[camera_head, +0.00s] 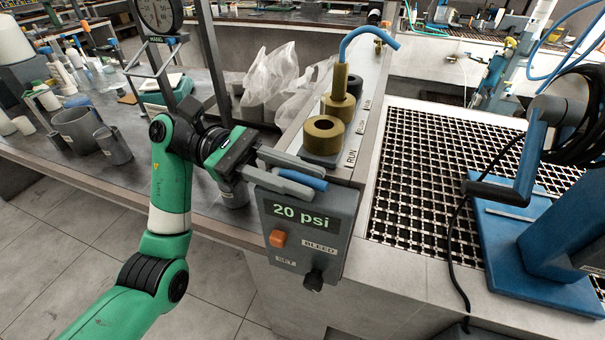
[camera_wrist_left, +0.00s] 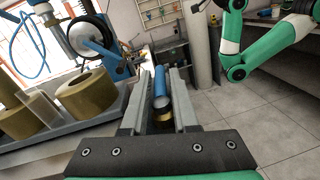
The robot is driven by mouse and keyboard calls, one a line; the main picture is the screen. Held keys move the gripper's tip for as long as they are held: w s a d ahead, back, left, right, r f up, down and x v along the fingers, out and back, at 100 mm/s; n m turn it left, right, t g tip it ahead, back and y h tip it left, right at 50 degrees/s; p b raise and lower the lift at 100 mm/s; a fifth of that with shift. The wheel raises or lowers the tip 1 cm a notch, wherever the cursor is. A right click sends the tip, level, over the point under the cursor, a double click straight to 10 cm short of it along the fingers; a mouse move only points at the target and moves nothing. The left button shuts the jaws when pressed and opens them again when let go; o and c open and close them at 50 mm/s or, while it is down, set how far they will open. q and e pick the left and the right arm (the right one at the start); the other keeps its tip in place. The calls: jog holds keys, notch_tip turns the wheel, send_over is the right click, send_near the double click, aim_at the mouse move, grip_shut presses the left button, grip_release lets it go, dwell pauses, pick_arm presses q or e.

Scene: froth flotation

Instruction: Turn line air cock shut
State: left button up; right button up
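The line air cock shows as a blue lever (camera_head: 305,179) on top of the grey box reading "20 psi" (camera_head: 307,240). In the left wrist view the blue lever (camera_wrist_left: 160,88) points away from me, with a brass part (camera_wrist_left: 162,115) under its near end. My left gripper (camera_head: 318,181) is over the top of the box, its two fingers on either side of the lever. In the left wrist view the fingers (camera_wrist_left: 161,75) stand apart with narrow gaps beside the lever, so contact is not clear. My right gripper is not in view.
The box front has an orange button (camera_head: 278,238), "BLEED" and "SET" labels and a black knob (camera_head: 313,281). Brass cylinders (camera_head: 323,135) with a blue hose (camera_head: 368,32) stand just behind. A metal grating (camera_head: 420,200) and blue stand (camera_head: 545,255) are at right.

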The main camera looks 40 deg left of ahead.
pick_arm(q)
jog(key=shift+o, duration=1.2)
jog(key=s+a+p, duration=0.1)
jog(key=s+a, duration=0.1)
jog(key=a, duration=0.9)
jog(key=shift+a+p, duration=0.25)
jog(key=shift+p, duration=0.15)
